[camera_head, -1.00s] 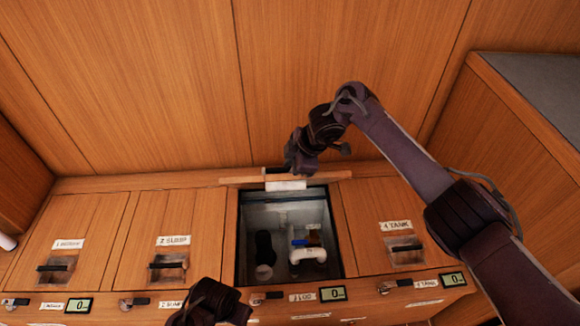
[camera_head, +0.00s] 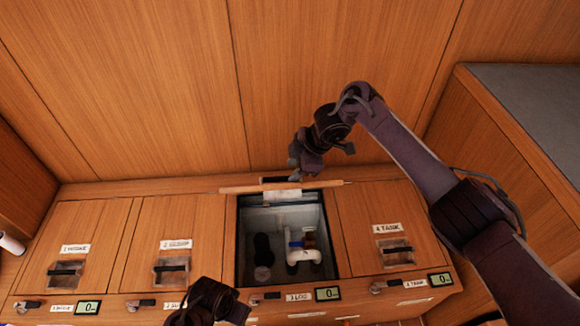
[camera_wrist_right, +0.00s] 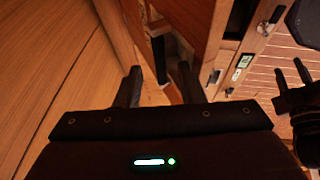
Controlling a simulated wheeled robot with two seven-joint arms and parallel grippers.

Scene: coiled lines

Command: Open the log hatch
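The log hatch lid (camera_head: 240,190) is raised and seen nearly edge-on at the back of its square opening (camera_head: 257,218). Inside the opening are a white pipe fitting with a blue handle (camera_head: 303,252) and a dark cylinder (camera_head: 263,250). My right gripper (camera_head: 297,172) is just above the lid's upper edge. In the right wrist view its two fingers (camera_wrist_right: 160,85) stand apart, with the dark hatch handle (camera_wrist_right: 160,58) ahead between them; I cannot tell whether they touch it. My left gripper (camera_head: 215,300) is low in front of the counter; its spread fingers show in the right wrist view (camera_wrist_right: 292,77).
Shut hatches with recessed black handles lie on both sides, including the tank hatch (camera_head: 395,250) at right. Latches and small displays (camera_head: 328,294) line the front edge. A wood wall stands close behind, and a grey-topped cabinet (camera_head: 520,95) at right.

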